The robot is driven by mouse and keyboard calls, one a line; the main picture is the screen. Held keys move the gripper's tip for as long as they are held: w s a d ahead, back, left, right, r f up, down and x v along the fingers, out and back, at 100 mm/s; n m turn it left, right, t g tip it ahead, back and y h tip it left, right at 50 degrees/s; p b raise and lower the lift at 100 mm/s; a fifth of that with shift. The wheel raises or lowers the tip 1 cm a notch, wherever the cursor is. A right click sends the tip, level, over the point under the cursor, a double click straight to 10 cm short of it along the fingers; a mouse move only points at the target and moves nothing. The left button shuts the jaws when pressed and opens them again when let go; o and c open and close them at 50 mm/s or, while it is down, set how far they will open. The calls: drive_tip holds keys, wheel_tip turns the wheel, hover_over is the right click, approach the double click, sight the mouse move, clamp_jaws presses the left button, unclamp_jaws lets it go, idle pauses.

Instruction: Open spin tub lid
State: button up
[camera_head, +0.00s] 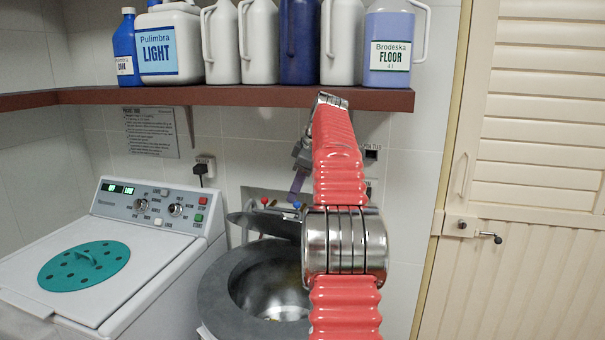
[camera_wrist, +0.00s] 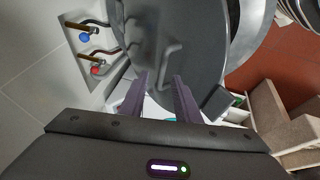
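The spin tub (camera_head: 222,300) is a round dark grey tub with a shiny metal inside. Its dark grey lid (camera_head: 265,222) stands raised at the back rim, leaving the tub's mouth visible. In the wrist view the lid (camera_wrist: 200,65) is a large grey disc with a bar handle (camera_wrist: 170,58). My gripper (camera_wrist: 159,85) has two purple fingers, apart with nothing between them, their tips below the handle in the picture. In the head view my gripper (camera_head: 298,183) shows above the lid, partly hidden by my red arm. Whether the fingers touch the lid is unclear.
A white washing machine (camera_head: 150,240) with a teal round cover stands left. A red-brown shelf (camera_head: 220,96) with bottles runs above. Blue and red taps (camera_wrist: 90,50) are on the wall beside the lid. A cream slatted door (camera_head: 530,200) is at right.

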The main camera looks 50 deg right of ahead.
drive_tip(key=v, duration=0.6)
drive_tip(key=shift+r, duration=0.2)
drive_tip(key=shift+s, duration=0.1)
drive_tip(key=shift+c, duration=0.3)
